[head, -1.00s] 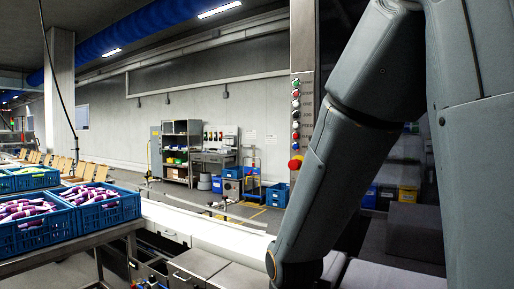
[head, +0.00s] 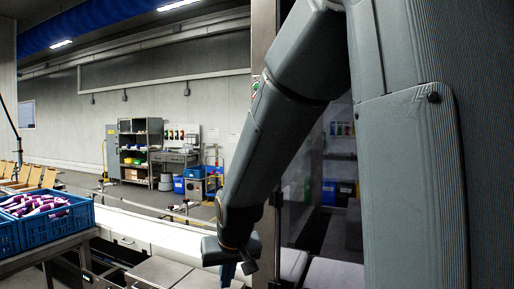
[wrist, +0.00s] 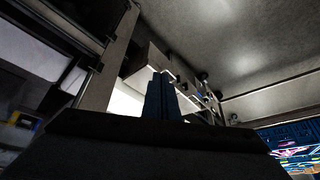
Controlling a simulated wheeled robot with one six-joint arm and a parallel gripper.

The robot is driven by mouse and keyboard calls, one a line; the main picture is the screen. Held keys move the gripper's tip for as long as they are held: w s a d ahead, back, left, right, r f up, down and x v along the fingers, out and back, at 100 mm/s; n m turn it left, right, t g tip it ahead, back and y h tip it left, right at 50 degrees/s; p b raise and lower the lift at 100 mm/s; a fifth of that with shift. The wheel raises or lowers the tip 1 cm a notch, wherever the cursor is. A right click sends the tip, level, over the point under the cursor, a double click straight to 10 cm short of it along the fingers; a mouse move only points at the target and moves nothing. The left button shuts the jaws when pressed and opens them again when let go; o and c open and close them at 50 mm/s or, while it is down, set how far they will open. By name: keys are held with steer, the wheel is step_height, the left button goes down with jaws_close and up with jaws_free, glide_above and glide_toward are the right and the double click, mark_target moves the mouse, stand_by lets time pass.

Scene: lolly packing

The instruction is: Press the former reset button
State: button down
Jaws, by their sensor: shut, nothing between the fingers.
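The button column (head: 264,37) is a tall metal post at the middle of the head view. A green button (head: 255,86) shows on its edge; my arm hides the other buttons, and I cannot pick out the former reset button. My gripper (head: 228,273) hangs low in the head view, left of the column's line and apart from it. In the wrist view the blue fingers of my gripper (wrist: 161,98) are together and empty. Small dark knobs (wrist: 205,78) lie beyond them, too dim to identify.
A blue crate (head: 50,222) of purple-and-white lollies stands at the left. A white conveyor edge (head: 150,230) runs below. Shelving (head: 140,150) stands at the far wall.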

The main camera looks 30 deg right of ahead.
steer(key=w+d+r+m+t+p, duration=0.1)
steer(key=w+d+r, duration=0.3)
steer(key=r, duration=0.6)
steer(key=w+d+r+m+t+h+p, duration=0.1)
steer(key=w+d+r+t, duration=0.2)
steer(key=w+r, duration=0.3)
steer(key=w+d+r+m+t+h+p, duration=0.1)
steer(key=w+d+r, duration=0.3)
steer(key=r, duration=1)
steer(key=shift+w+d+m+t+p, duration=0.3)
steer(key=shift+w+d+t+p, duration=0.15)
steer(key=shift+t, duration=0.45)
steer(key=shift+f+h, duration=0.1)
steer(key=shift+h, duration=0.2)
steer(key=w+d+b, duration=0.5)
steer(key=d+b, duration=0.1)
steer(key=shift+w+d, duration=0.25)
steer(key=shift+d, duration=0.1)
steer(key=shift+d+b, duration=0.1)
steer(key=shift+b, duration=0.2)
steer(key=shift+w+d, duration=0.25)
